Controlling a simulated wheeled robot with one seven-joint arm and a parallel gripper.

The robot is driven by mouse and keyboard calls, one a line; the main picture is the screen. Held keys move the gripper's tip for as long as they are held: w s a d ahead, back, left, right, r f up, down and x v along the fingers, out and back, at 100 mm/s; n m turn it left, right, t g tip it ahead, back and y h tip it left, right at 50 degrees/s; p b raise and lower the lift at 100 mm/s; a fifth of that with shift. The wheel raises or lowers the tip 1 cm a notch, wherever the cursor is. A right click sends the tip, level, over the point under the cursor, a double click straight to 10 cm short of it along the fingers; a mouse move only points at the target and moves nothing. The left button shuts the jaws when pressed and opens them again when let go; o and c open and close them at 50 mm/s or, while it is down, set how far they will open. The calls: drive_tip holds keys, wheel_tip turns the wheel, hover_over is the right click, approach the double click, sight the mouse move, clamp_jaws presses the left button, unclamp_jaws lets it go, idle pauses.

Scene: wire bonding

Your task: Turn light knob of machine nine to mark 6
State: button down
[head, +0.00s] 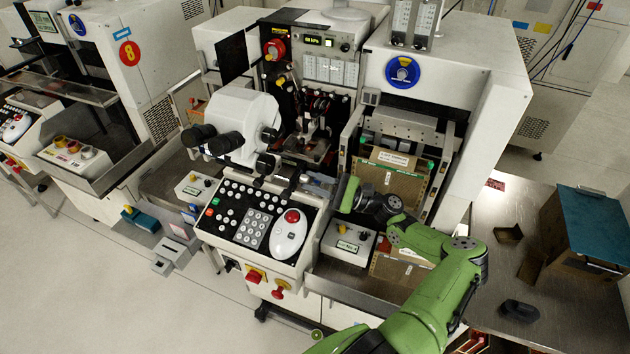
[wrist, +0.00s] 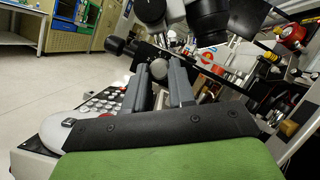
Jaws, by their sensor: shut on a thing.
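The bonding machine (head: 330,70) stands in the middle of the head view, with a microscope (head: 240,125) at its front left. My gripper (head: 312,184) reaches in from the right, above the control panel and near the microscope. In the wrist view my gripper (wrist: 166,75) has its two grey fingers close around a small rounded grey knob (wrist: 159,68), which appears to be the light knob. The fingers hide part of it. Its mark scale and setting cannot be read. No number nine is visible on this machine.
The button panel (head: 245,220) with a white mouse-like controller (head: 289,233) lies below the gripper. Black microscope eyepieces (head: 205,140) stick out to the left. A brown-fronted magazine (head: 400,180) stands close right of the gripper. A machine marked 8 (head: 100,70) is at left.

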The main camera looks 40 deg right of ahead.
drive_tip(key=shift+f+m+t, duration=0.1)
drive_tip(key=shift+m+t, duration=0.2)
drive_tip(key=shift+m, duration=0.4)
drive_tip(key=c, duration=0.9)
unclamp_jaws()
drive_tip(key=shift+c, duration=0.2)
drive_tip(key=b+v, duration=0.4)
drive_tip(key=v, duration=1.1)
drive_tip(key=shift+s+d, duration=0.15)
drive_tip(key=shift+s, duration=0.25)
